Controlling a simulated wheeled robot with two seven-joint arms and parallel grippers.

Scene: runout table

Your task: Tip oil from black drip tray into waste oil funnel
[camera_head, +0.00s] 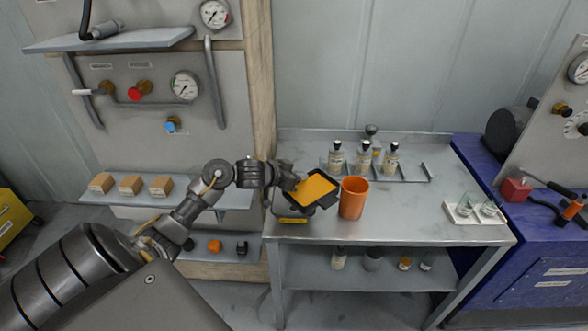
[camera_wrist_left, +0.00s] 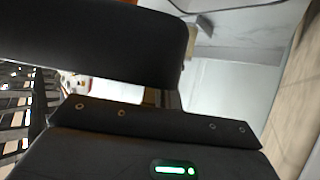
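The black drip tray (camera_head: 334,197) shows an orange-yellow surface inside it. It is held at the left part of the metal table, close to the left of an orange open-topped cylinder (camera_head: 353,200), the likely waste oil funnel. The tray looks slightly tilted; I cannot tell whether it touches the cylinder. My left gripper (camera_head: 289,184) is at the tray's left end and appears shut on it; its fingertips are partly hidden. In the left wrist view, dark close parts fill much of the picture and the grip is unclear. My right gripper is not in view.
Several bottles (camera_head: 391,160) stand in a shallow metal tray behind the cylinder. A white holder (camera_head: 462,216) with small glassware is at the table's right. The metal tabletop (camera_head: 415,212) between is clear. A wooden post (camera_head: 260,80) and shelf (camera_head: 215,197) lie left.

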